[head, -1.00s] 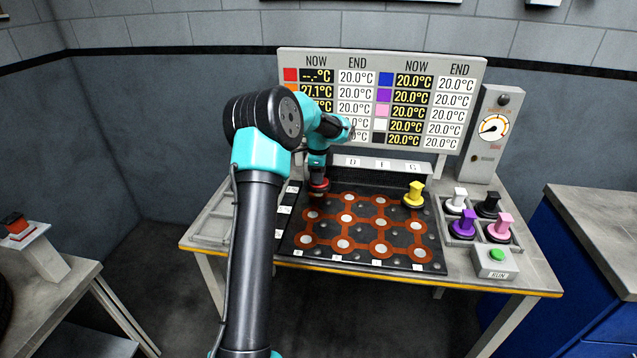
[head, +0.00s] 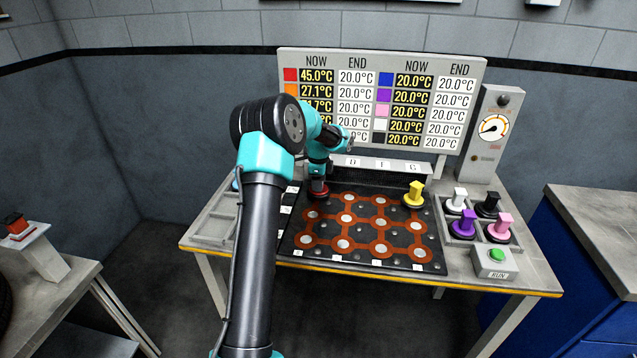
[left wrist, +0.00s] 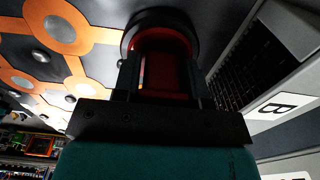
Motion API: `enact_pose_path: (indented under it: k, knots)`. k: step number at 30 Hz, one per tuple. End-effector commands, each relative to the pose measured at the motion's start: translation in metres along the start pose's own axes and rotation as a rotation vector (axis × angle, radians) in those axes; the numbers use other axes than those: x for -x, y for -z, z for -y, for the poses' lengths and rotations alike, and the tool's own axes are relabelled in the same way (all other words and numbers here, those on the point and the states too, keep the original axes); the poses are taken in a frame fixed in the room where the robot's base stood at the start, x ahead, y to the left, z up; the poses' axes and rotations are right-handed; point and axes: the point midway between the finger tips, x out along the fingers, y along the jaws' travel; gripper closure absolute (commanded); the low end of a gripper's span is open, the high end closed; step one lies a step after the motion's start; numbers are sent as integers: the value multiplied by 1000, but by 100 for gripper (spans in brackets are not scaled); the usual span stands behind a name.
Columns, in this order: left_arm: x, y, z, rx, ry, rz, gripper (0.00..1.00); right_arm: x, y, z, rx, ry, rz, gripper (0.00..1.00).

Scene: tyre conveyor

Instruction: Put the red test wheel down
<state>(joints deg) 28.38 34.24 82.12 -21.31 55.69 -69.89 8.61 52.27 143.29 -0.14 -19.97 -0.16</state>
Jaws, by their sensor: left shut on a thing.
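The red test wheel (head: 318,190) is at the back left corner of the dark board (head: 430,262) with orange tracks and pale round spots. My left gripper (head: 319,180) is shut on it from above. In the left wrist view the red grip (left wrist: 165,50) sits between the fingers (left wrist: 165,80), and its dark round base looks flat against the board. The gripper and wheel hide the spot under it. The display (head: 317,75) reads 45.0°C beside the red square. My right gripper is not in view.
A yellow wheel (head: 413,194) stands at the board's back right corner. White, black, purple (head: 463,224) and pink wheels stand in a tray to the right, behind the RUN button box (head: 494,264). The display panel stands close behind the board. The board's front is clear.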

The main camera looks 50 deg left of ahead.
Motion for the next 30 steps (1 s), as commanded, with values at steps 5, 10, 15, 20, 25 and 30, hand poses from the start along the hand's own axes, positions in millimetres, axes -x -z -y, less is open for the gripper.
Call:
enact_pose_path:
  k: [5, 10, 15, 20, 25, 30]
  knots:
    - [-3, 0, 0, 0, 0, 0, 57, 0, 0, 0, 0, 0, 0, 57]
    - [-3, 0, 0, 0, 0, 0, 41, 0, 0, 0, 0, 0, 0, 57]
    - [-2, 0, 0, 0, 0, 0, 36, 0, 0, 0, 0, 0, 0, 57]
    - [-2, 0, 0, 0, 0, 0, 36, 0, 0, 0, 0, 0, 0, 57]
    - [9, 0, 0, 0, 2, 0, 36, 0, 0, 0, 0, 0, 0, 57]
    - [32, 0, 0, 0, 2, -1, 36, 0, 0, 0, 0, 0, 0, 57]
